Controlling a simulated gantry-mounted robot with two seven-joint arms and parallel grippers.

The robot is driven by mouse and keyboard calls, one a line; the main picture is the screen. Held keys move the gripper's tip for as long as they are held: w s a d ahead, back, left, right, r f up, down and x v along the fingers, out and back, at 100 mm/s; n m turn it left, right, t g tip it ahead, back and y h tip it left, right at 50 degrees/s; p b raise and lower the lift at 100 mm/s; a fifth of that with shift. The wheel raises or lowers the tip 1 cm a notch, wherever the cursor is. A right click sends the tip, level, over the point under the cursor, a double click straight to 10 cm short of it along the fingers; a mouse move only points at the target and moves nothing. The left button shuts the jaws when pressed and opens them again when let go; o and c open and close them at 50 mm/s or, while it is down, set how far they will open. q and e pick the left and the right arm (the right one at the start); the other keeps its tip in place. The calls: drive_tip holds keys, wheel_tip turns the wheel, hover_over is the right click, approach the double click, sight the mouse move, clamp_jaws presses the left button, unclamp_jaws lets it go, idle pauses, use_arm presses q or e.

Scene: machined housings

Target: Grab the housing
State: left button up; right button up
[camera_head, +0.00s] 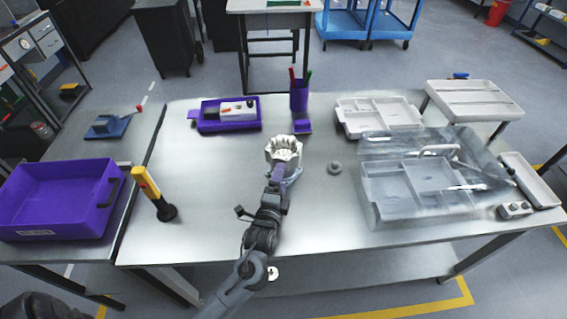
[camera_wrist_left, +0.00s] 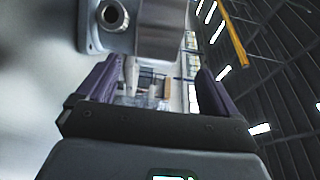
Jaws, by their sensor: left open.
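The housing (camera_head: 284,150) is a pale, machined metal part with a scalloped upper rim and a flat flange at its base. It stands on the metal table near the middle. In the left wrist view the housing (camera_wrist_left: 160,32) fills the top, with a round port on its side. My left gripper (camera_head: 278,172) is at the near side of the housing and hides part of it. In the left wrist view its two purple fingers (camera_wrist_left: 160,72) are spread apart, with nothing seen held between them. I cannot tell whether they touch the housing. My right gripper is not in view.
A grey ring (camera_head: 335,168) lies right of the housing. A purple pen cup (camera_head: 299,97) and purple tray (camera_head: 206,126) stand behind. A yellow-and-black tool (camera_head: 152,190) stands left, beyond it a purple bin (camera_head: 60,190). Grey divided trays (camera_head: 385,212) and clear sheeting crowd the right.

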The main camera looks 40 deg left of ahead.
sight(283, 161)
use_arm(q)
drive_tip(key=shift+f+b+x, duration=0.1)
drive_tip(key=shift+b+x, duration=0.1)
drive_tip(key=shift+x, duration=0.9)
drive_tip(key=shift+f+b+x, duration=0.15)
drive_tip(key=shift+x, duration=0.95)
drive_tip(key=shift+c, duration=0.4)
clamp_jaws()
drive_tip(key=shift+s+r, duration=0.1)
drive_tip(key=shift+r, duration=0.05)
